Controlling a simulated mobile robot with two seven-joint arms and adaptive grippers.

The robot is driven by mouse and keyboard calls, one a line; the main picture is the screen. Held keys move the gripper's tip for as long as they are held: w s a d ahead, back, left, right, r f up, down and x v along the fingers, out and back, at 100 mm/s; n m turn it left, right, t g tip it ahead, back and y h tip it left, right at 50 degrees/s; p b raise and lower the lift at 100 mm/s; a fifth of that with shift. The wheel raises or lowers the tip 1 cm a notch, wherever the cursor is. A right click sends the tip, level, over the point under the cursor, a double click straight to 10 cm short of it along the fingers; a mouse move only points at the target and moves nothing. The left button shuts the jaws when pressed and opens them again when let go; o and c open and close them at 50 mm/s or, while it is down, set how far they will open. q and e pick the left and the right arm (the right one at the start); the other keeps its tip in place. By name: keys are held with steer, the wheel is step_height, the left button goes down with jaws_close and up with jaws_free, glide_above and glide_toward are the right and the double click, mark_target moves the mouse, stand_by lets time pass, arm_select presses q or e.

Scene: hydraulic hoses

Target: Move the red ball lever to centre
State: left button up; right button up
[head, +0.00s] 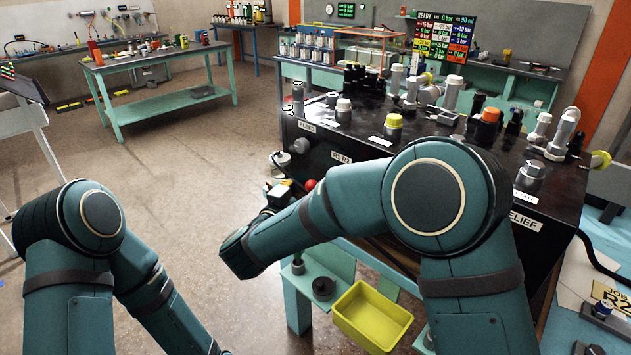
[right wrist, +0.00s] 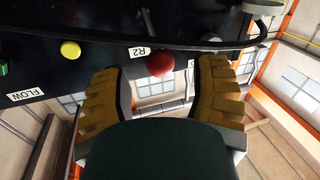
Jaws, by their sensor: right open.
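The red ball of the lever (right wrist: 160,63) shows in the right wrist view against the dark edge of the bench unit, beside a label reading R2. My right gripper (right wrist: 160,85) is open, with its two yellow-brown padded fingers one on each side of the ball. Clear gaps show between the ball and both fingers; it is not gripped. In the head view the red ball (head: 310,185) peeks out above my right forearm, close to the right gripper (head: 284,187). My left gripper is not in view.
The black hydraulic unit (head: 350,152) carries several fittings on top. A yellow knob (right wrist: 70,50) sits beside the FLOW label in the right wrist view. A yellow bin (head: 372,316) is below, under my right arm. Open floor lies to the left.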

steer(key=shift+x, duration=2.25)
jaws_close()
steer(key=shift+f, duration=0.1)
